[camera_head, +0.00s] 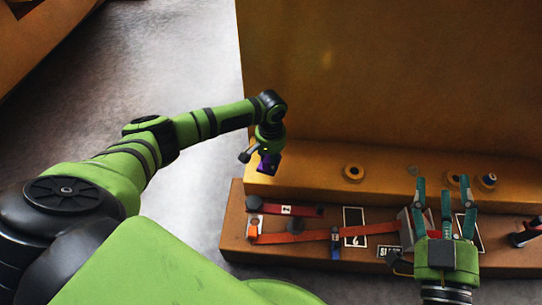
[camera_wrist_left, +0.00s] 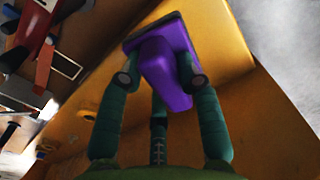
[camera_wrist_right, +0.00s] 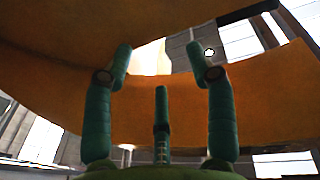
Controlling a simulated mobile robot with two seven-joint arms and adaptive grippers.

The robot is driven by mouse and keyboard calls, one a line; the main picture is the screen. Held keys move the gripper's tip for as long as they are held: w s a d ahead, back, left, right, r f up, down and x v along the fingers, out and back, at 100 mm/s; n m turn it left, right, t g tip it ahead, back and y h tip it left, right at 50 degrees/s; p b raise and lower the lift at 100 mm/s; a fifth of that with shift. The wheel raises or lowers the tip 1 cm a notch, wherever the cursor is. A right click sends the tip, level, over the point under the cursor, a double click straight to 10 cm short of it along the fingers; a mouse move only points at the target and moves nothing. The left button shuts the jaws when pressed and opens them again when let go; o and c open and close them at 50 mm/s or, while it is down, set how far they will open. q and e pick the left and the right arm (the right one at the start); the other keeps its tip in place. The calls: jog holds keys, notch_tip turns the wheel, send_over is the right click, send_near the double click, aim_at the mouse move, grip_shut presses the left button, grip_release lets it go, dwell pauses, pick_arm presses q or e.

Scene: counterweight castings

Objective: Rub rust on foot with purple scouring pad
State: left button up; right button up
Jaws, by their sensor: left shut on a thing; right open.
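My left gripper (camera_head: 264,148) is shut on the purple scouring pad (camera_head: 270,163), at the left end of the orange-yellow foot (camera_head: 315,172) of the large casting. In the left wrist view the pad (camera_wrist_left: 167,62) has a purple grip between the fingers and a darker flat underside. It is over or against the foot's yellow surface (camera_wrist_left: 215,35); I cannot tell if it touches. No rust patch can be made out clearly. My right gripper (camera_head: 445,208) is open and empty-looking above the right part of the lower ledge, with its fingers spread in the right wrist view (camera_wrist_right: 160,65).
The lower brown ledge (camera_head: 232,235) carries a red tool (camera_head: 300,211), an orange strap (camera_head: 290,238), a grey and red block (camera_head: 407,228) and labels. Grey floor (camera_head: 190,185) is clear at left.

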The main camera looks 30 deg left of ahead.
jog(key=shift+w+d+f+g+h+p, duration=0.1)
jog(key=shift+d+f+g+h, duration=0.2)
jog(key=shift+f, duration=0.35)
jog(key=shift+w+d+f+g+h+p, duration=0.1)
jog(key=shift+f+g, duration=0.35)
jog(key=shift+f, duration=0.2)
jog(key=shift+d+f+g+h+p, duration=0.1)
jog(key=shift+d+f+g+h, duration=0.2)
jog(key=shift+f, duration=0.35)
jog(key=shift+a, duration=0.1)
